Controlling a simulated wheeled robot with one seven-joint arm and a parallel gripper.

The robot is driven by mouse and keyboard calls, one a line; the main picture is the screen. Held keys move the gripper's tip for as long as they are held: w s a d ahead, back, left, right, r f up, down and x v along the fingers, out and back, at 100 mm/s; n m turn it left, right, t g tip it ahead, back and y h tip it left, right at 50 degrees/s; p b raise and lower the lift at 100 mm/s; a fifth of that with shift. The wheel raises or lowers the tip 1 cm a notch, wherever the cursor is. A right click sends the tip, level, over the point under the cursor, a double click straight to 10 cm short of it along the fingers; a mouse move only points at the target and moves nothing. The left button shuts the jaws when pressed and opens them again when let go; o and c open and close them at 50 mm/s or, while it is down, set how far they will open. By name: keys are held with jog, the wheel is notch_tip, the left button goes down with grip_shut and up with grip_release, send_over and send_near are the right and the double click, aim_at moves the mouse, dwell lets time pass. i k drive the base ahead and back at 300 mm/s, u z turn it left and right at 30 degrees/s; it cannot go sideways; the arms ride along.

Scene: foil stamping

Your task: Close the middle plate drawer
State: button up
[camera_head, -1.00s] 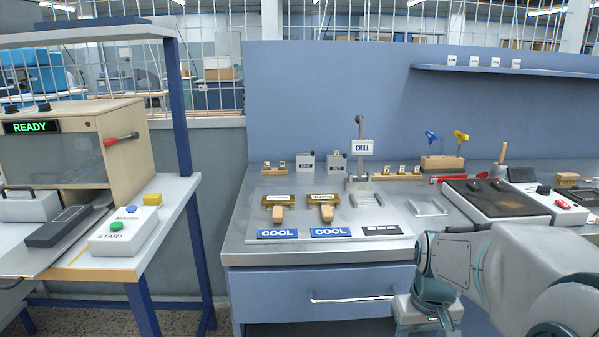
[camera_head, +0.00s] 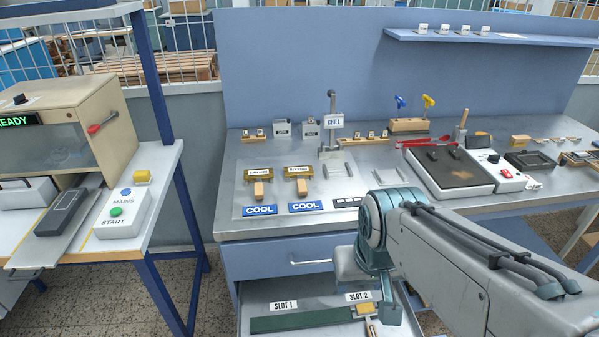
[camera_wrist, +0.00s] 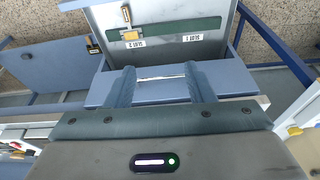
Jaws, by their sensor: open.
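A drawer (camera_head: 285,295) stands pulled out under the bench, with a green strip (camera_head: 300,320) and labels SLOT 1 and SLOT 2 inside. A brass-coloured piece (camera_head: 364,309) sits at SLOT 2. The open drawer also shows upside down in the wrist view (camera_wrist: 110,17). Above it, the upper drawer front (camera_head: 255,262) is shut, with a bar handle (camera_head: 310,262). In the wrist view my gripper (camera_wrist: 159,70) is open and empty, its fingers either side of a bar handle (camera_wrist: 160,78); contact cannot be told. In the head view my arm hides the open drawer's right part, and its front lies below the frame.
The press (camera_head: 80,125) and START box (camera_head: 120,215) stand on a side table at left. Floor shows between them.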

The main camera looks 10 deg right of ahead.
aim_at(309, 304)
jog(key=u, duration=0.35)
jog(key=k, duration=1.35)
jog(key=z, duration=0.25)
jog(key=i, duration=0.55)
jog(key=z, duration=0.05)
